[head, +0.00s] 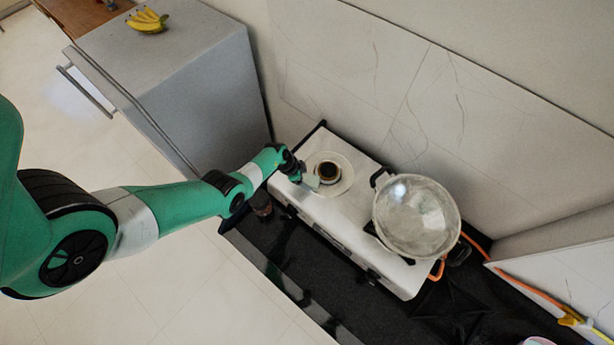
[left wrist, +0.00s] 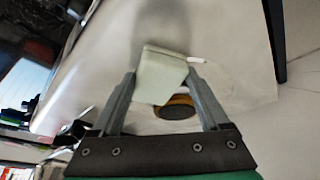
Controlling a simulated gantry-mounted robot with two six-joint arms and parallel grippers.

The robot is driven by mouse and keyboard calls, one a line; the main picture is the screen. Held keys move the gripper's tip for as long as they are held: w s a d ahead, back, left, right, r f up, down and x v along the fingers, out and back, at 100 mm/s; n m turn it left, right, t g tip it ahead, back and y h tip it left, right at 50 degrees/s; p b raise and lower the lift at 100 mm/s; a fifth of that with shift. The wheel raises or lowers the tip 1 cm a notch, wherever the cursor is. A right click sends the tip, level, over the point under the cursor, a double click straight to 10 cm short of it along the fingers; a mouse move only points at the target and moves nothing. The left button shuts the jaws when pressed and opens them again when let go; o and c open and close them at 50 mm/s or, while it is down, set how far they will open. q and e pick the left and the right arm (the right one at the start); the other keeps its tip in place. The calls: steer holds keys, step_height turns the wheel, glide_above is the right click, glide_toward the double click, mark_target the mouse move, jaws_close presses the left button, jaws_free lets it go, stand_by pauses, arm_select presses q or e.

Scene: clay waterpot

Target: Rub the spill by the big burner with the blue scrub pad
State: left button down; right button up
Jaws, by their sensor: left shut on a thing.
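My left gripper (head: 297,172) is over the left end of the white stove top (head: 352,212), beside a round burner (head: 328,171) with a dark centre. It is shut on a pale, greyish scrub pad (head: 311,182). In the left wrist view the pad (left wrist: 162,72) sits between the two fingers and looks pale greenish white, not clearly blue. A round dark burner cap with a yellowish rim (left wrist: 176,108) shows just below the pad there. Whether the pad touches the surface I cannot tell. I cannot make out a distinct spill. My right gripper is not in view.
A large shiny pan (head: 416,216) covers the stove's right end. A grey cabinet (head: 185,75) with bananas (head: 147,20) stands at left. A marbled wall (head: 385,85) closes off the back.

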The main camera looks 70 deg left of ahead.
arm_select(q)
steer(key=r+p, duration=0.4)
steer(key=a+r+p, duration=0.1)
steer(key=r+p, duration=0.1)
steer(key=shift+w+r, duration=0.35)
steer(key=shift+w, duration=0.05)
steer(key=shift+f, duration=0.1)
steer(key=shift+d, duration=0.1)
steer(key=shift+r, duration=0.55)
steer(key=shift+s+r, duration=0.1)
steer(key=shift+r, duration=0.8)
